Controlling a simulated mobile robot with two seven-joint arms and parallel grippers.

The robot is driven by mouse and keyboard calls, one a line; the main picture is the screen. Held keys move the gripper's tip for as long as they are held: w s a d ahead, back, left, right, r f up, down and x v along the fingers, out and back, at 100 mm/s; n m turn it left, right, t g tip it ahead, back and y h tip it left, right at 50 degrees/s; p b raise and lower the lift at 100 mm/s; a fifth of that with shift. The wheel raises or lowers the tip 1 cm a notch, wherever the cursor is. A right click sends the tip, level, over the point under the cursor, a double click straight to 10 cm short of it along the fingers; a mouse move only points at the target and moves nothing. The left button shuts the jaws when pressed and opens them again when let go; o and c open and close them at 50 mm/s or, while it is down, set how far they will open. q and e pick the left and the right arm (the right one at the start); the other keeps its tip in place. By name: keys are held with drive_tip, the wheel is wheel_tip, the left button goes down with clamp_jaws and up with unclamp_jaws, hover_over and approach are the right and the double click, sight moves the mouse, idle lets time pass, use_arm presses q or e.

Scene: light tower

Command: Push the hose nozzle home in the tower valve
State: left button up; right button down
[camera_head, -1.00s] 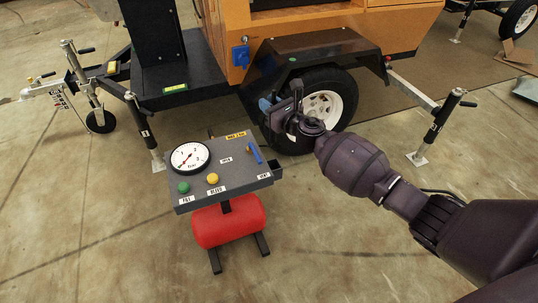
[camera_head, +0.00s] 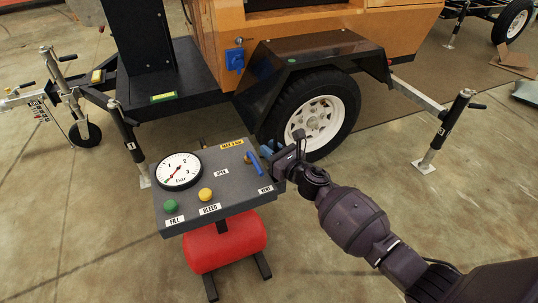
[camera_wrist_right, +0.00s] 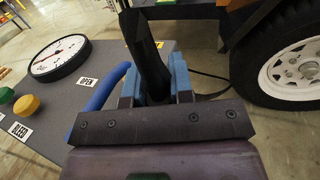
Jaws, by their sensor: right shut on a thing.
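My right gripper (camera_head: 285,161) is at the right edge of the grey panel (camera_head: 232,186), close to its blue lever (camera_head: 253,161). In the right wrist view its blue fingers (camera_wrist_right: 153,84) are shut on a black, tapered piece, apparently the hose nozzle (camera_wrist_right: 144,50), which points up and away. A thin dark line (camera_wrist_right: 212,74), perhaps the hose, runs off to the right behind the fingers. The blue lever (camera_wrist_right: 103,90) lies just left of the gripper. I cannot make out the tower valve for certain. My left gripper is out of view.
The panel carries a pressure gauge (camera_head: 178,170), a green button (camera_head: 170,205) and a yellow button (camera_head: 205,194), above a red tank (camera_head: 225,243). Behind stands the orange light tower trailer (camera_head: 295,28) with a blue box (camera_head: 235,59) and a wheel (camera_head: 317,118). Floor at front left is clear.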

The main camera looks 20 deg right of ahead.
wheel_tip(320, 180, down, 2)
drive_tip(key=shift+f+b, duration=0.1)
drive_tip(key=shift+b, duration=0.2)
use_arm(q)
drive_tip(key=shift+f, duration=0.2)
use_arm(e)
drive_tip(key=c, duration=1)
unclamp_jaws()
use_arm(q)
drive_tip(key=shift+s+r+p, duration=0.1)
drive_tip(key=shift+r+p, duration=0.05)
drive_tip(key=shift+p, duration=0.65)
use_arm(e)
drive_tip(key=v, duration=1.1)
